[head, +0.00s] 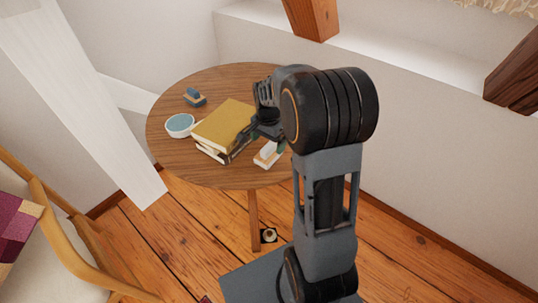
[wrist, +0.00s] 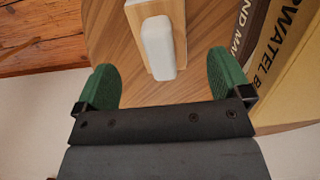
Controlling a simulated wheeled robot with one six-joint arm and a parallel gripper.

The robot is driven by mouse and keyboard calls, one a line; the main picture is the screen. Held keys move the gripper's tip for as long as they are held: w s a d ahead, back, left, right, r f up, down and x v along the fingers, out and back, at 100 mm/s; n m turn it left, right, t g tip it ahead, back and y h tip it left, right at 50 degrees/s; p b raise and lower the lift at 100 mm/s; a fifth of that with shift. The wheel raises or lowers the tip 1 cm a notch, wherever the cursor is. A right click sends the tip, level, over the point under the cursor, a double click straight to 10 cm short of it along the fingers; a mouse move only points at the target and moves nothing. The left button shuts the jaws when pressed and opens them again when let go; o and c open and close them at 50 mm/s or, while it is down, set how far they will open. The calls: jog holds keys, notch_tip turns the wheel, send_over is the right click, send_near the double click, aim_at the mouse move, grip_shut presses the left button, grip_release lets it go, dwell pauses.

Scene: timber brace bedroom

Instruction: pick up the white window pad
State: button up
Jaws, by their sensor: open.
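The white window pad (head: 267,152) lies on the round wooden table near its front right edge. It has a rounded white top on a light wooden base. In the wrist view the pad (wrist: 158,47) is at the upper middle, its near end in the picture between my two green fingertips. My gripper (wrist: 162,72) is open, with a fingertip on either side and nothing held. In the head view my gripper (head: 263,146) is over the table by the pad, partly hidden by my own arm. I cannot tell the height gap to the pad.
A book stack (head: 225,125) with a yellow top stands close left of the pad. A bowl (head: 180,125) and a small blue-grey object (head: 194,97) are farther left on the table (head: 215,80). A white post (head: 95,100) and a wooden chair (head: 75,245) stand left.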

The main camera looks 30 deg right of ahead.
aim_at(268, 146)
jog(key=shift+f+b, duration=0.4)
jog(key=shift+f, duration=2.85)
jog(key=shift+c, duration=0.4)
jog(key=shift+w, duration=0.1)
jog(key=c, duration=1)
jog(key=shift+o, duration=0.2)
jog(key=shift+r, duration=0.15)
jog(key=shift+r, duration=0.2)
jog(key=r, duration=0.3)
jog(key=shift+s+a+r+p, duration=0.1)
jog(key=shift+s+r+p, duration=0.1)
jog(key=shift+s+p, duration=0.1)
jog(key=s+a+r+p, duration=0.1)
jog(key=s+a+r, duration=0.3)
jog(key=s+r, duration=0.5)
jog(key=shift+s, duration=1.9)
